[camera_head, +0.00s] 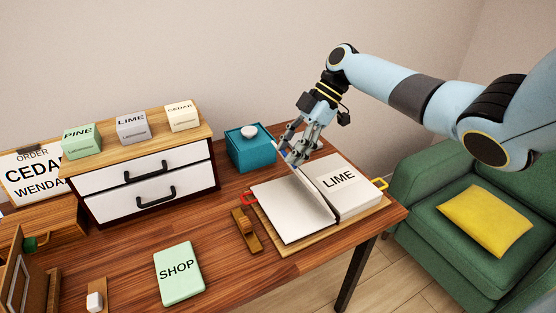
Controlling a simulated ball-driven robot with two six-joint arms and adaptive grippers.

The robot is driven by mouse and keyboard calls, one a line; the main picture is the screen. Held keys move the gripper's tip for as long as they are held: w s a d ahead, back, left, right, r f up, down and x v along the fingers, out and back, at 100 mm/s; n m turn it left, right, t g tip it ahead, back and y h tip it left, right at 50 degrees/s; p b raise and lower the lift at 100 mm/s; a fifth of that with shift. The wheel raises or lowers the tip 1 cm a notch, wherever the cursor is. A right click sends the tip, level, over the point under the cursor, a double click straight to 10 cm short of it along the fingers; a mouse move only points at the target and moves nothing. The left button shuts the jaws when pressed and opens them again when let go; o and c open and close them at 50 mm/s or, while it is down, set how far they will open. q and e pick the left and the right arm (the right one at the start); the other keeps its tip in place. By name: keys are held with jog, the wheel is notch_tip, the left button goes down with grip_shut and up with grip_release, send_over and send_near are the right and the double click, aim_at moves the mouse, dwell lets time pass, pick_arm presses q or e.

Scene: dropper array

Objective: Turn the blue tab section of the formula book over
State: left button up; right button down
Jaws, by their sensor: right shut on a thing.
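The formula book (280,215) lies open on a wooden board on the table. Its left side is blank white, and its right-hand page (345,190) reads LIME. A page section (318,195) stands tilted up between the two sides, near the spine. My right gripper (296,158) is shut on the far upper part of this raised section. The blue tab is mostly hidden by the fingers. A red tab (249,198) shows at the book's left edge and a yellow tab (380,183) at its right edge. My left gripper is not in view.
A teal box (250,154) with a white knob stands behind the book. A brown wooden piece (244,228) and a green SHOP book (178,272) lie left of it. A drawer cabinet (150,187) carries PINE, LIME and CEDAR blocks. A green armchair (420,175) stands right.

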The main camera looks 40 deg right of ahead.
jog(key=shift+s+d, duration=0.3)
jog(key=shift+d, duration=0.3)
jog(key=shift+s+d, duration=0.3)
jog(key=shift+d, duration=0.3)
jog(key=c, duration=1.1)
grip_release()
jog(key=shift+c, duration=0.2)
jog(key=shift+o, duration=1.2)
jog(key=shift+d, duration=0.2)
jog(key=shift+r, duration=0.1)
jog(key=shift+a, duration=0.1)
jog(key=shift+w+r, duration=0.1)
jog(key=shift+r, duration=0.1)
jog(key=v, duration=1.1)
jog(key=shift+d+r, duration=0.2)
jog(key=shift+d, duration=0.15)
